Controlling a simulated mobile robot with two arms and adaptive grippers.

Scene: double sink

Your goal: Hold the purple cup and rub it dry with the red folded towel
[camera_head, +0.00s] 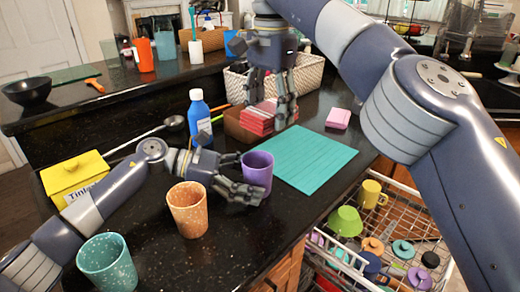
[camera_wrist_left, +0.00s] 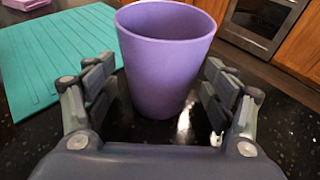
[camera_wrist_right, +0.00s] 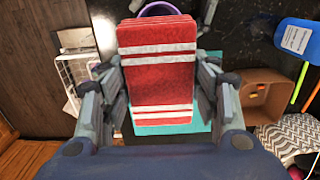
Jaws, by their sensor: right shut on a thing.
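The purple cup (camera_head: 257,174) stands upright on the black counter at the near left edge of the teal mat. My left gripper (camera_head: 246,180) is low at the cup, its fingers open on either side. In the left wrist view the cup (camera_wrist_left: 165,65) sits between the fingers with gaps on both sides. The red folded towel (camera_head: 257,119), with white stripes, is behind the cup by the brown box. My right gripper (camera_head: 270,114) points down from above and is shut on the towel, which also fills the space between its fingers in the right wrist view (camera_wrist_right: 158,75).
An orange cup (camera_head: 188,210) and a teal cup (camera_head: 107,264) stand near my left arm. A blue bottle (camera_head: 199,115) and brown box (camera_head: 238,130) are behind. The teal mat (camera_head: 305,160) is bare on its right. An open dish rack (camera_head: 350,255) is at lower right.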

